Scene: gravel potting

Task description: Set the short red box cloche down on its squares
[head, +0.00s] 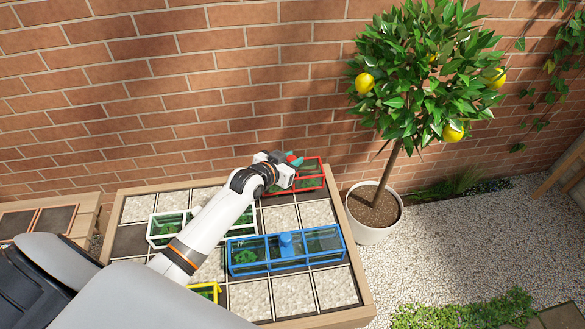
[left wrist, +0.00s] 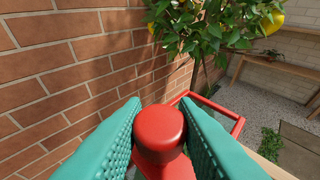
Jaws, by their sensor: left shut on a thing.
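The short red box cloche (head: 311,183) has a red frame with clear panes and shows at the far right corner of the potting tray (head: 362,291). In the head view my left gripper (head: 294,161) is over it, and its arm hides part of it. In the left wrist view my teal fingers (left wrist: 160,130) are closed on the cloche's round red knob (left wrist: 160,128), and the red frame (left wrist: 222,112) shows behind. I cannot tell whether the cloche's bottom rim touches the squares. My right gripper is not in view.
A long blue cloche (head: 286,265) stands on the tray in front, a white one (head: 151,232) to the left and a yellow one (head: 217,289) near the front. Bare gravel squares (head: 281,219) lie between them. A potted lemon tree (head: 372,224) stands close on the right; a brick wall rises behind.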

